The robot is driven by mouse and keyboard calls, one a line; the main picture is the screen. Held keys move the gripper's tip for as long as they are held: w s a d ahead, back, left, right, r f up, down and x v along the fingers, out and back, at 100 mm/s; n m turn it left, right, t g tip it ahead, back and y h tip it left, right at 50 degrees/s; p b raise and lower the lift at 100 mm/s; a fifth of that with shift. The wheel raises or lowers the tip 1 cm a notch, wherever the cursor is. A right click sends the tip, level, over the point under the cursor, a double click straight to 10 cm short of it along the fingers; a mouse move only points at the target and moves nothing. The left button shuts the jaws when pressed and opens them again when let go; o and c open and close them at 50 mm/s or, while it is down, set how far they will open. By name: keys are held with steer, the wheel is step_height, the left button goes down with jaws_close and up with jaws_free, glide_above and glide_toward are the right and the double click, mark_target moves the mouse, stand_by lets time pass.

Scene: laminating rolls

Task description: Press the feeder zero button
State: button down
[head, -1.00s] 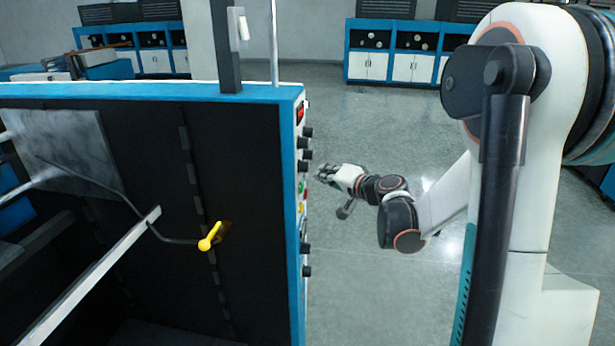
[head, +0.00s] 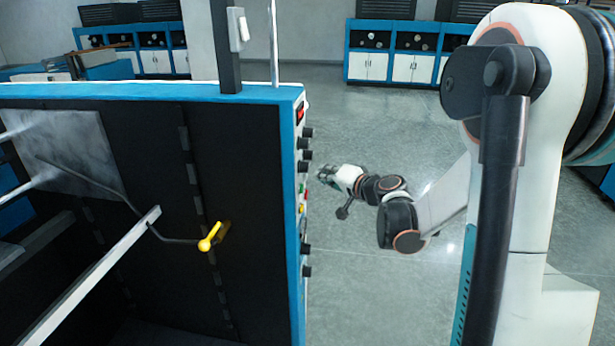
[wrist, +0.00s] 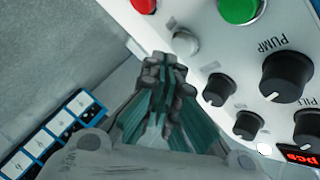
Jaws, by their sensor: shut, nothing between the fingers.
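The control panel (wrist: 222,52) is a white face with buttons and knobs; it shows edge-on in the head view (head: 301,225). My gripper (wrist: 166,72) is shut and empty, its tips close to the panel near a round pale grey-white button (wrist: 185,43). I cannot tell whether they touch it. In the head view my gripper (head: 322,176) is just right of the panel. A green button (wrist: 238,8) and a red button (wrist: 144,5) are at the top. A small white button (wrist: 264,148) is near the red display. I cannot read which one is feeder zero.
Several black knobs, including one marked PUMP (wrist: 287,76), stick out from the panel. A red lit display (wrist: 299,158) is at the lower right. The blue-edged machine (head: 150,92) fills the left of the head view. Open grey floor (head: 385,130) lies behind my gripper.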

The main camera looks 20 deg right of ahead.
steer(key=shift+w+a, duration=0.1)
steer(key=shift+a, duration=0.05)
stand_by(0.3)
steer(key=shift+w+a, duration=0.15)
steer(key=shift+a, duration=0.1)
steer(key=shift+w+a, duration=0.2)
steer(key=shift+a, duration=0.1)
stand_by(0.8)
stand_by(0.3)
steer(key=shift+s+d+b, duration=0.35)
steer(key=shift+s+d, duration=0.1)
steer(key=shift+d, duration=0.2)
steer(key=s+d, duration=0.2)
steer(key=d, duration=0.2)
steer(key=shift+s+d, duration=0.1)
steer(key=shift+s, duration=0.3)
stand_by(0.6)
